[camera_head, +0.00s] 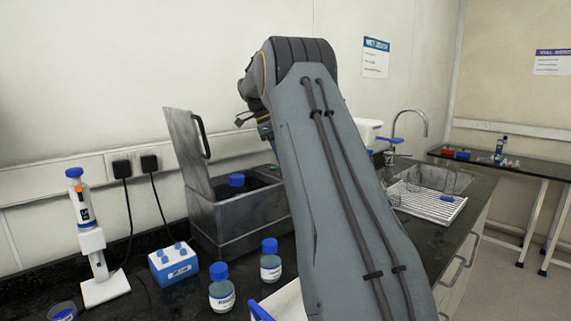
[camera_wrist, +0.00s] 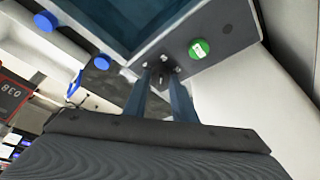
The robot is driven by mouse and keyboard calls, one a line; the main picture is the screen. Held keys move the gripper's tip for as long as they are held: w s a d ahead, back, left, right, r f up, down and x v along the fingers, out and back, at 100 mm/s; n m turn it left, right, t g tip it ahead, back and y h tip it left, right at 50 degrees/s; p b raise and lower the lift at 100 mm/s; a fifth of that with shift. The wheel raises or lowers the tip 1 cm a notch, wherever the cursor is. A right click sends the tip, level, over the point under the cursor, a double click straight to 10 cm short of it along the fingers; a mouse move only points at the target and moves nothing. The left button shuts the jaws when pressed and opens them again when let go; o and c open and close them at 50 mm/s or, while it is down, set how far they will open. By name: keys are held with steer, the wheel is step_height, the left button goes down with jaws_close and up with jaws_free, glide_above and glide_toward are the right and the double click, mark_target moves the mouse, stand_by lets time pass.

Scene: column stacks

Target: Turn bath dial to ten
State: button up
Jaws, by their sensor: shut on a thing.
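The bath (camera_head: 222,238) is a grey metal box with its lid raised, on the dark bench left of my arm. In the wrist view its panel (camera_wrist: 228,22) shows beside the water-filled opening. My gripper (camera_wrist: 161,82) reaches this panel, with its two fingers close together and shut on the small dark bath dial (camera_wrist: 160,76). The fingers partly cover the dial, and I cannot read its setting. A round green button or marker (camera_wrist: 198,48) sits on the panel beside the fingertips. In the head view my arm hides the gripper and dial.
Blue-capped bottles (camera_head: 222,290), a blue block (camera_head: 174,266) and a pipette on a stand (camera_head: 92,240) are left of my arm. A sink (camera_head: 425,178) and drying rack (camera_head: 428,203) lie right. A red-digit display (camera_wrist: 12,92) shows in the wrist view.

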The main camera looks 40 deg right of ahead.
stand_by(0.4)
steer(key=o, duration=1)
steer(key=shift+b+v, duration=0.55)
steer(key=shift+v, duration=3.35)
